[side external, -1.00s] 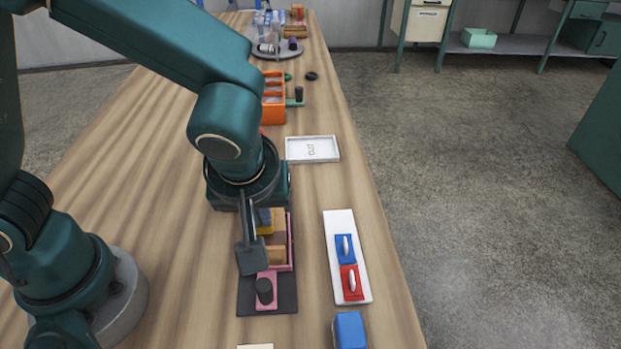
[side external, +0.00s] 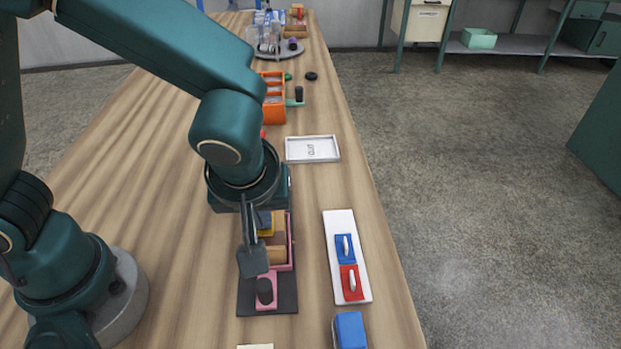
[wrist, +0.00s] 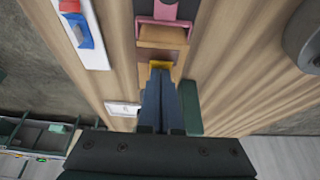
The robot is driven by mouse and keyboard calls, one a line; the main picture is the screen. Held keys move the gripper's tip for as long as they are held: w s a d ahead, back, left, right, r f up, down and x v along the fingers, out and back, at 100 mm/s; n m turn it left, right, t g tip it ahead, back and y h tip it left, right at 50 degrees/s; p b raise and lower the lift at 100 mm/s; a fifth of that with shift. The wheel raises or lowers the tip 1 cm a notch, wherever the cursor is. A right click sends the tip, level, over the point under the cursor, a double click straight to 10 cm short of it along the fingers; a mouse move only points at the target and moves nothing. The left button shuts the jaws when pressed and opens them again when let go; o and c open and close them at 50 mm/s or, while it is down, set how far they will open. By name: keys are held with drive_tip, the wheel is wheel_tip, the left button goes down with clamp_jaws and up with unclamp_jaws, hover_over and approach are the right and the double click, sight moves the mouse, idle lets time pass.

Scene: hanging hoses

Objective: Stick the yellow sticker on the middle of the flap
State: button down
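My gripper (side external: 263,222) points down over a pink holder (side external: 290,252) on a dark base plate (side external: 288,300). In the wrist view its two blue-grey fingers (wrist: 161,75) are close together, with the yellow sticker (wrist: 161,65) at their tips. The yellow also shows just under the fingers in the side view (side external: 265,232). A brown box-like piece with a flat flap (wrist: 162,36) sits in the pink holder, just beyond the tips. Whether the sticker touches the brown surface is hard to tell. The grey plate on my wrist hides part of the holder.
A black knob (side external: 265,291) stands at the holder's near end. To the right lies a white board (side external: 337,222) with blue and red handled pieces; a blue block (side external: 350,330) is nearer. A white tray (side external: 312,149) and an orange rack (side external: 272,103) stand behind. Bare table lies between.

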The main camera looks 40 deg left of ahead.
drive_tip(key=shift+f, duration=0.1)
idle(0.3)
drive_tip(key=c, duration=0.6)
unclamp_jaws()
drive_tip(key=shift+o, duration=0.2)
drive_tip(key=shift+r, duration=3.55)
drive_tip(key=shift+a, duration=0.1)
